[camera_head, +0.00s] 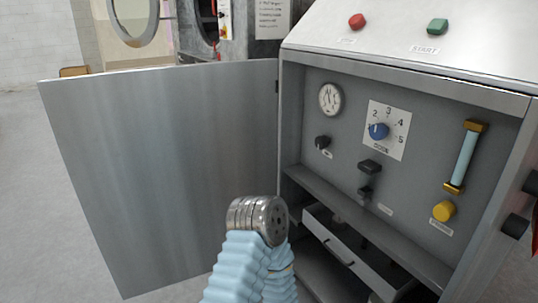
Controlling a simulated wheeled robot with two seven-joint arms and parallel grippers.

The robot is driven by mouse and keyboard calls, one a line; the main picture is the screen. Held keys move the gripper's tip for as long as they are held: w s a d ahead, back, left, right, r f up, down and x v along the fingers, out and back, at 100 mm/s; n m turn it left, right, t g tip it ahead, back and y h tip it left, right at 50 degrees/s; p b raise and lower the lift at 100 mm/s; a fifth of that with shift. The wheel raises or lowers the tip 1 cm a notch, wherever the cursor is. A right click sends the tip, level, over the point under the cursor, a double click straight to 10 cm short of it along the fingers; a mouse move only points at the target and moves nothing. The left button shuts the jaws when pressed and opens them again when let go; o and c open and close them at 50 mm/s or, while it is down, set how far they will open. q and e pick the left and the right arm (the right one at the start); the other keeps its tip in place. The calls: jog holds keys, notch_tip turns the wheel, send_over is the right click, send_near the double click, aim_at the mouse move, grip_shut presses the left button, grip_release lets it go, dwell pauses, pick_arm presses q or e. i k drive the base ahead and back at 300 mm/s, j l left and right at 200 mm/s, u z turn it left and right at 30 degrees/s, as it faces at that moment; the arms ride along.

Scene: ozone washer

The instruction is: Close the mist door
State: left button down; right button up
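The only wide-open cabinet door is a large flat grey metal panel (170,165), which I take as the mist door. It is hinged at the left side of the cabinet opening and swung far out to the left, so the cabinet interior (330,170) is exposed. A part of my arm, with a metal joint and light blue ribbed sleeve, rises from the bottom middle in front of the door's lower right part. It hides the door's lower corner near the hinge. I see no gripper fingers, so neither gripper is in view.
Inside the cabinet are a round gauge (331,99), a blue dial (379,131), a yellow knob (444,211) and a part-open drawer (345,255). Red (357,21) and green (437,26) buttons sit on the sloped top. Bare floor (40,190) lies left.

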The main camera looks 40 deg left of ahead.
aim_at(156, 160)
jog(key=k+j, duration=0.15)
jog(key=j, duration=0.25)
jog(key=k+j+z, duration=0.15)
jog(key=j, duration=0.25)
jog(key=k+j, duration=0.15)
jog(key=j, duration=0.25)
jog(key=k+j+z, duration=0.15)
jog(key=j, duration=0.2)
jog(key=k+j, duration=0.25)
jog(key=k+j+z, duration=0.1)
jog(key=j, duration=0.35)
jog(key=k+j+z, duration=0.15)
jog(key=j, duration=0.25)
jog(key=k+j+z, duration=0.1)
jog(key=j, duration=0.35)
jog(key=k+j+z, duration=0.15)
jog(key=j, duration=0.25)
jog(key=k+j+z, duration=0.1)
jog(key=k+j, duration=0.15)
jog(key=k+j+z, duration=0.15)
jog(key=j, duration=0.85)
jog(key=k+j+z, duration=0.15)
jog(key=j, duration=1)
jog(key=z, duration=0.05)
